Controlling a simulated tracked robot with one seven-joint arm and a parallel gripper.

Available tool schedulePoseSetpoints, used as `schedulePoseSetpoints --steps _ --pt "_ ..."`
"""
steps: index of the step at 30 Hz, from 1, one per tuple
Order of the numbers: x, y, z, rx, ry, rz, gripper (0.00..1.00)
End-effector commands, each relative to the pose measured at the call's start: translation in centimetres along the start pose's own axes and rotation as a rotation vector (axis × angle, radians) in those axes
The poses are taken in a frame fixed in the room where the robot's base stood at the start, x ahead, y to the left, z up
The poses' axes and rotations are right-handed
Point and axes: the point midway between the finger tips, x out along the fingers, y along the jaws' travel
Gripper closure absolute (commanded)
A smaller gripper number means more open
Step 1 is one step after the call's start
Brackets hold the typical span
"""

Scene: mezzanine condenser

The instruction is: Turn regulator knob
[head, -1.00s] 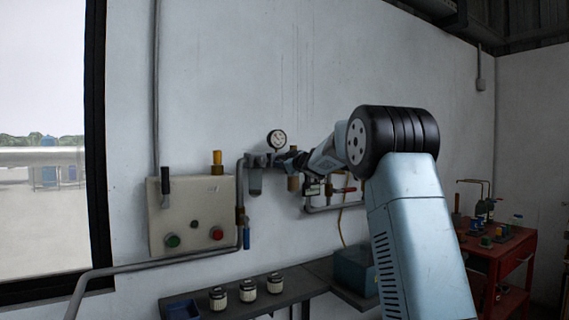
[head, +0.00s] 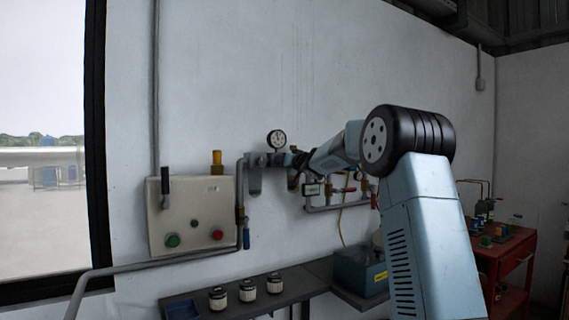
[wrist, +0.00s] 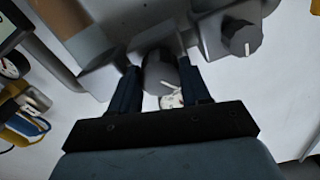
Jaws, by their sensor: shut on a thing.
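A dark grey regulator knob (wrist: 160,76) with a white pointer mark sits between my two blue fingers in the wrist view. My gripper (wrist: 159,92) is shut on it, with one finger on each side. In the head view my gripper (head: 296,159) reaches the wall piping just right of the regulator assembly (head: 262,160). The knob itself is hidden or too small to make out there. A round white gauge (head: 276,139) stands above the assembly. A second grey knob (wrist: 243,38) with a white mark is to the right in the wrist view, apart from my fingers.
A beige panel (head: 191,235) with buttons and a lever is on the wall at left. Pipes with red-handled valves (head: 345,190) run below my forearm. A shelf (head: 312,276) carries canisters (head: 247,290) and a teal box (head: 358,270). A red cart (head: 500,250) stands at right.

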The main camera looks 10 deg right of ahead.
Motion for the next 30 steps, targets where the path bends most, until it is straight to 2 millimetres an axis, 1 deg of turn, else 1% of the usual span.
schedulePoseSetpoints --steps 1,17,18,25,30 --pt "0.03 0.21 0.25 0.011 -0.004 0.003 0.84" --pt "0.01 0.19 0.12 0.035 -0.002 0.003 0.84" --pt "0.01 0.19 0.11 0.035 -0.002 0.003 0.51" --pt "-0.01 0.10 0.01 0.034 0.000 0.001 0.29" --pt "-0.01 0.06 -0.03 0.034 0.000 0.001 0.29"
